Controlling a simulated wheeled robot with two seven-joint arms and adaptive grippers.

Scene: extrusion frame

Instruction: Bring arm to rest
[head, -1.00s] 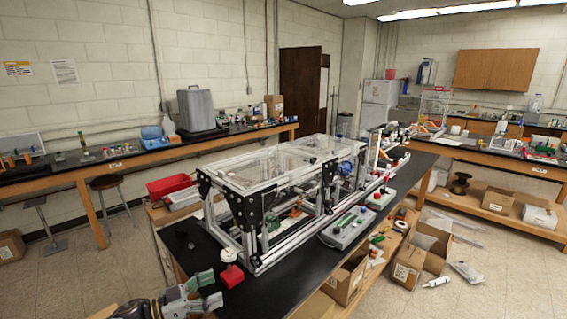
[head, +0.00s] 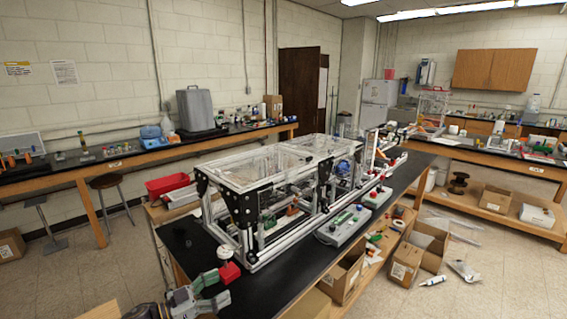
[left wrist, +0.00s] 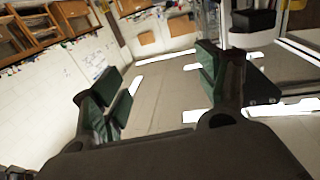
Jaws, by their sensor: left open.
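My left gripper (head: 212,290) is at the bottom of the head view, at the near end of the black-topped bench (head: 180,243). Its two fingers are apart with nothing between them. In the left wrist view the same gripper (left wrist: 160,90) shows its green-padded fingers spread wide, with only the room behind them. A red block with a white round top (head: 229,272) stands on the bench close beyond the fingers; I cannot tell whether they touch. My right gripper is not in view.
The aluminium extrusion frame (head: 240,222) with clear panels stands on the bench just beyond the gripper. Grey control boxes (head: 343,228) line its right side. Cardboard boxes (head: 404,264) sit low at the right.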

